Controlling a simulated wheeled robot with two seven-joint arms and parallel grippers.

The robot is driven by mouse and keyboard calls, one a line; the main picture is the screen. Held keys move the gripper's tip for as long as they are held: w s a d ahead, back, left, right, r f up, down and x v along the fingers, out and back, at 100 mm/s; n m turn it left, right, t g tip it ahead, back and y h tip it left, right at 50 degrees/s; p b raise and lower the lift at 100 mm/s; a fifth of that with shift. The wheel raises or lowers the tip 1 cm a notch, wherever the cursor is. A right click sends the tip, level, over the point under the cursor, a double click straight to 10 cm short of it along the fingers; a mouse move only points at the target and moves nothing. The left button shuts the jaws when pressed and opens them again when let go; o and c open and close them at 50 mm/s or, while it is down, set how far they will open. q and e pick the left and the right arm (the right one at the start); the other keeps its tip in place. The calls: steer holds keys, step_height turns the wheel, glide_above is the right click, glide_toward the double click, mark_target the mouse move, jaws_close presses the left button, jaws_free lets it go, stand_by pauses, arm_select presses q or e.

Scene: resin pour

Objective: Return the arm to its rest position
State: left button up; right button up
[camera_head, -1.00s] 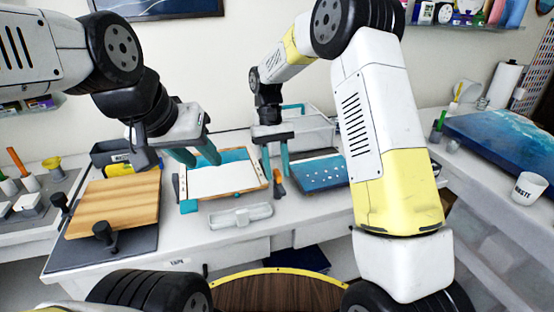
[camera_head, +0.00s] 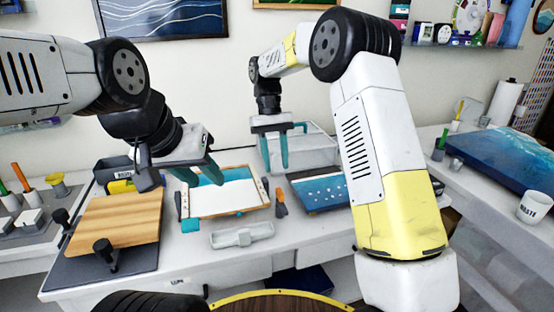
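My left gripper (camera_head: 201,176) hangs over the left part of a wooden-framed tray (camera_head: 229,215) holding a white and blue surface. Its two teal fingers are apart with nothing visible between them. My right gripper (camera_head: 275,157) is higher, in front of a pale translucent bin. Its teal fingers point down, spread apart and empty. My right arm (camera_head: 376,160) crosses the right half of the view, with its white and yellow link large in front. My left arm (camera_head: 60,75) comes in from the upper left.
A wooden board (camera_head: 117,220) lies on a dark clamp base at left. A blue dotted panel (camera_head: 318,192) lies right of the frame. The translucent bin (camera_head: 312,148) stands behind. A waste cup (camera_head: 534,207) is at far right.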

steer(key=shift+r, duration=0.1)
steer(key=s+d+r+m+t+y, duration=0.15)
steer(key=s+d+r+t, duration=0.35)
steer(key=s+d+r, duration=0.55)
steer(key=s+d+m+t+y, duration=0.1)
steer(key=s+d+t, duration=0.4)
steer(key=s, duration=0.7)
steer(key=shift+s+f+m+y, duration=0.3)
steer(key=shift+f+m+y, duration=0.1)
steer(key=shift+y, duration=0.15)
